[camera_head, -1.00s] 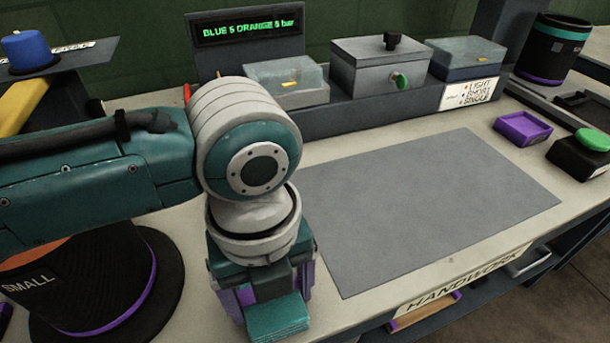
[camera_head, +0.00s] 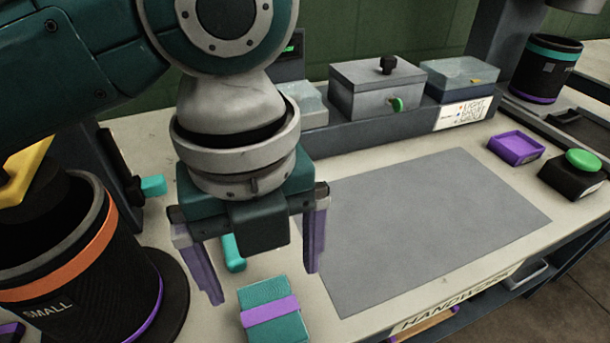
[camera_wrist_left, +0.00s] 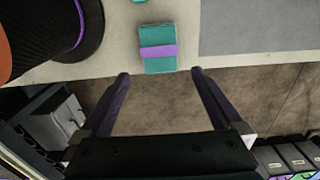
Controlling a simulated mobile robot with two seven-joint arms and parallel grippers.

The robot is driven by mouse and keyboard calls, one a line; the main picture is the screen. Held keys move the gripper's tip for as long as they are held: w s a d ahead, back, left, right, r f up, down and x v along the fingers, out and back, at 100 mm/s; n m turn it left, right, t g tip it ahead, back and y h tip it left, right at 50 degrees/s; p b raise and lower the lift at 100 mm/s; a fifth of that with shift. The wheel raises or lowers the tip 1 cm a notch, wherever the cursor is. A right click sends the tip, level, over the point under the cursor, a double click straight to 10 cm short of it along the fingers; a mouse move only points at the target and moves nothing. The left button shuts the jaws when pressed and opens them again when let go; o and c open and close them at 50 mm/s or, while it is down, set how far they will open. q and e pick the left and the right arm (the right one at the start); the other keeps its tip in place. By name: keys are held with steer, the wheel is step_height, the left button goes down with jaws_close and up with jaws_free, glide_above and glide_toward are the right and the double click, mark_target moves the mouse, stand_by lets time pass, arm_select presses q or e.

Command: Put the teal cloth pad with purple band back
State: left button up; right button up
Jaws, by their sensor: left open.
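The teal cloth pad with the purple band (camera_head: 262,290) lies on the light bench top near its front edge, left of the grey mat. It also shows in the left wrist view (camera_wrist_left: 158,38), lying flat beyond the fingertips. My left gripper (camera_head: 262,285) is open and empty, its purple fingers spread wide above the bench and apart from the pad. In the left wrist view its two fingers (camera_wrist_left: 160,73) are parted with nothing between them. My right gripper is in neither view.
A black bin labelled SMALL (camera_head: 85,265) with an orange band stands left of the pad. The grey mat (camera_head: 430,230) is bare. Grey boxes (camera_head: 375,90), a purple tray (camera_head: 515,148) and a green button (camera_head: 583,162) are farther off. A teal handle-like piece (camera_head: 233,254) lies behind the pad.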

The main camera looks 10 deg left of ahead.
arm_select(q)
steer(key=s+d+n+t+h, duration=0.25)
steer(key=s+n, duration=0.35)
steer(key=n, duration=0.7)
steer(key=s+a+n+t+y, duration=0.1)
steer(key=s+a+n, duration=0.4)
steer(key=a+n, duration=0.7)
steer(key=shift+s+a+f+n+y, duration=0.15)
steer(key=shift+s+f+n+y, duration=0.4)
steer(key=shift+n, duration=0.55)
